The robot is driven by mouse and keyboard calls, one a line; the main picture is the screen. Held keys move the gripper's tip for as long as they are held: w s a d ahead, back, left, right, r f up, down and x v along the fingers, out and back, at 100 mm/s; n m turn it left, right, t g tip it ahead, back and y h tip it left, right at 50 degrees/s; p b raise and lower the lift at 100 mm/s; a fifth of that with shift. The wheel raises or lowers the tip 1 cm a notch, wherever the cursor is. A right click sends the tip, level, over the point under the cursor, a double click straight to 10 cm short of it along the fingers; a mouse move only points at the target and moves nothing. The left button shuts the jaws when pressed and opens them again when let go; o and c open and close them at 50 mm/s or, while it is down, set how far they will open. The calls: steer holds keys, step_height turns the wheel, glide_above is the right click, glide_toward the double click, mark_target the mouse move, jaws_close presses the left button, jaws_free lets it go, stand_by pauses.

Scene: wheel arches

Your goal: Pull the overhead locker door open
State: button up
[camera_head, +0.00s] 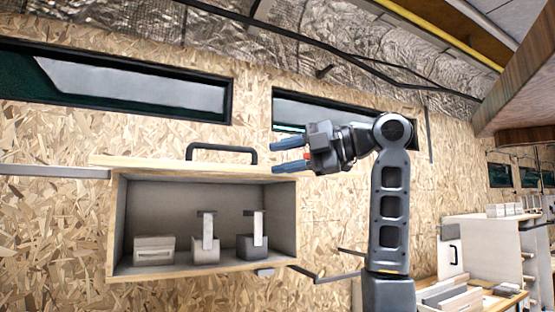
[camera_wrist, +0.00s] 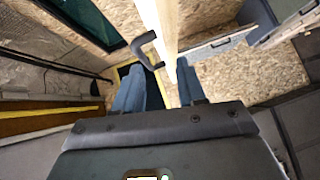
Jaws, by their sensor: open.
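The overhead locker (camera_head: 115,225) is a wooden box on the wall, and its front is open with the grey inside showing. Its door (camera_head: 140,162) is raised and seen nearly edge-on along the top. A black bar handle (camera_head: 221,152) stands on the door. My gripper (camera_head: 274,156) is at the door's right end, with its blue fingers open and pointing left towards the handle. In the wrist view my gripper (camera_wrist: 160,67) is open, with the pale door edge (camera_wrist: 166,25) and the dark handle (camera_wrist: 146,46) just beyond the fingertips. Contact cannot be told.
Several small grey-white items, including a box (camera_head: 154,249), sit inside the locker. Windows (camera_head: 130,85) line the chipboard wall above. A brown wooden overhang (camera_head: 520,75) is at the upper right. A white cabinet (camera_head: 475,240) and bench clutter stand at the lower right.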

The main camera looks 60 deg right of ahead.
steer(key=shift+s+d+r+p, duration=0.25)
steer(key=shift+s+d+r, duration=0.15)
steer(key=shift+s+r, duration=0.2)
steer(key=shift+s+d+r+p, duration=0.25)
steer(key=shift+s+d+r, duration=0.1)
steer(key=shift+s+r, duration=0.2)
